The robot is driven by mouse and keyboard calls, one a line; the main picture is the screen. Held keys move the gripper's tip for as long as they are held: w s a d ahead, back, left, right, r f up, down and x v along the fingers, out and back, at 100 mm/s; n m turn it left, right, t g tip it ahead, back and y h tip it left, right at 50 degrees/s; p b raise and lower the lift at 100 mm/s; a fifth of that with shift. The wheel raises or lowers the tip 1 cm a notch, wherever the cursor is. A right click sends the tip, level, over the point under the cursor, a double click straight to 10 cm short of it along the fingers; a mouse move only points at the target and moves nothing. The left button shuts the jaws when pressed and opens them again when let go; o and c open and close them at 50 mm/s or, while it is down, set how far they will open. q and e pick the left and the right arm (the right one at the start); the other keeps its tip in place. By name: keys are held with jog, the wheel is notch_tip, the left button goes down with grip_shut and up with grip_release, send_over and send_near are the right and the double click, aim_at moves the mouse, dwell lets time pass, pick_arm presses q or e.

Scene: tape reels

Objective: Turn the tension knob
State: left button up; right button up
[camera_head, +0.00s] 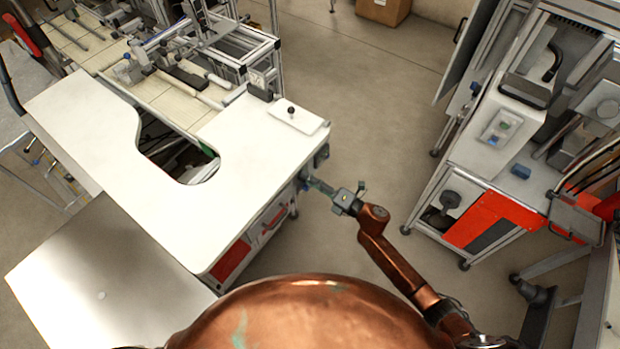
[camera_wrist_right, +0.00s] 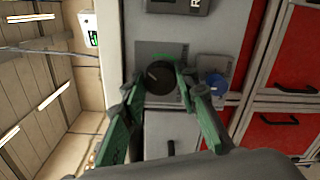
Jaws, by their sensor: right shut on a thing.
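The tension knob (camera_wrist_right: 160,74) is a round black dial with a pale pointer line, on a grey plate in the right wrist view. My right gripper (camera_wrist_right: 162,80) has its green fingers on either side of the knob and is shut on it. In the head view, my right gripper (camera_head: 313,183) reaches to the end face of the white-topped bench (camera_head: 255,150), and the knob cannot be made out there. My left gripper is not in view.
A blue knob (camera_wrist_right: 217,84) sits just right of the right finger, and a dark grey box (camera_wrist_right: 178,5) is above. Red drawers (camera_wrist_right: 273,133) with black handles lie to the right. A machine cabinet (camera_head: 495,150) stands right of my arm, with open floor between.

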jog(key=m+p, duration=0.4)
jog(key=m, duration=0.7)
jog(key=shift+s+f+m+p, duration=0.1)
jog(key=shift+f+m+p, duration=0.05)
jog(key=shift+m+p, duration=0.25)
dwell(0.4)
jog(key=o, duration=1.1)
jog(key=shift+o, duration=0.2)
jog(key=v, duration=1.2)
